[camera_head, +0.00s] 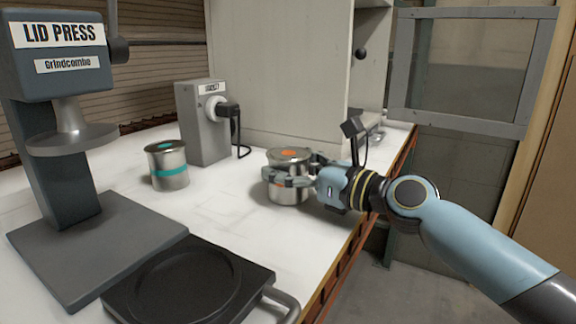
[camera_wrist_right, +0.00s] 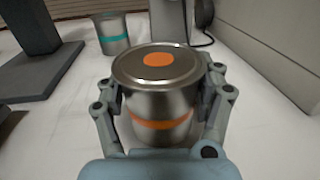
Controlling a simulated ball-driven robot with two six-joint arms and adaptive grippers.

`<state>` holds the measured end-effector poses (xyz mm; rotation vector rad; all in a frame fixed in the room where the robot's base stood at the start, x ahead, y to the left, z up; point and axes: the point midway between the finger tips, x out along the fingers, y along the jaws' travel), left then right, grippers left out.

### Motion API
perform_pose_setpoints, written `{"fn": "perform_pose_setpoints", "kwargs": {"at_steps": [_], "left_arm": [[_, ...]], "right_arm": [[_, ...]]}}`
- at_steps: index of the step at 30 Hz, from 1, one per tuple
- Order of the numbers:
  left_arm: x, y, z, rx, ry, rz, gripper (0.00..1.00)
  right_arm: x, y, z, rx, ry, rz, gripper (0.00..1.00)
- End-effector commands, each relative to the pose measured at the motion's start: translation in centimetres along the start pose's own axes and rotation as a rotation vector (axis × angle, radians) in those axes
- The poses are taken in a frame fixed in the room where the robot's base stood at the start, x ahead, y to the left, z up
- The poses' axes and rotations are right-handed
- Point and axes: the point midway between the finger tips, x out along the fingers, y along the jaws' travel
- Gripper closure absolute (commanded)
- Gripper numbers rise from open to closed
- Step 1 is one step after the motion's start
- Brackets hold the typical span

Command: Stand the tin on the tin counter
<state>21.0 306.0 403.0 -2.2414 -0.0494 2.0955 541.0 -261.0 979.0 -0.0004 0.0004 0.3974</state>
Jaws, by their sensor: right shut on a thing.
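A metal tin with an orange dot on its lid and an orange band (camera_head: 290,158) stands upright at the right part of the white counter (camera_head: 225,208). My right gripper (camera_head: 290,178) is shut on its sides, with one finger on each side. In the right wrist view the orange-dot tin (camera_wrist_right: 158,82) sits between the fingers of the right gripper (camera_wrist_right: 162,100). Its base looks to be at the counter surface, but I cannot tell whether it touches. My left gripper is not in view.
A second tin with a teal band (camera_head: 168,166) stands further left. A grey dispenser (camera_head: 203,122) is behind it. The lid press (camera_head: 60,150) and a black round-recessed plate (camera_head: 190,283) occupy the left and front. A pale cabinet (camera_head: 280,75) rises behind the held tin.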

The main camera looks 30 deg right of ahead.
Motion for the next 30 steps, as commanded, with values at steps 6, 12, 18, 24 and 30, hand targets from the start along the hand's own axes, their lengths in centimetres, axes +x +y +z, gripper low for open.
{"fn": "perform_pose_setpoints", "kwargs": {"at_steps": [6,12,18,24,30], "left_arm": [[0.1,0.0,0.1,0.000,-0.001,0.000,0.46],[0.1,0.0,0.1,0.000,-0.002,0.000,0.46],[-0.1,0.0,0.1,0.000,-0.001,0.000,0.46],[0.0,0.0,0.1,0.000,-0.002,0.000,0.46],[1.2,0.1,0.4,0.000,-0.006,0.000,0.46]], "right_arm": [[0.0,0.0,-0.2,0.001,0.001,0.000,0.16],[0.0,0.0,-0.2,0.001,0.000,0.000,0.06],[0.0,0.0,0.1,0.000,0.000,0.000,0.06],[-2.8,0.1,-0.1,-0.003,0.007,0.003,0.06],[-7.5,0.1,-0.5,-0.004,0.010,0.006,0.06]]}}
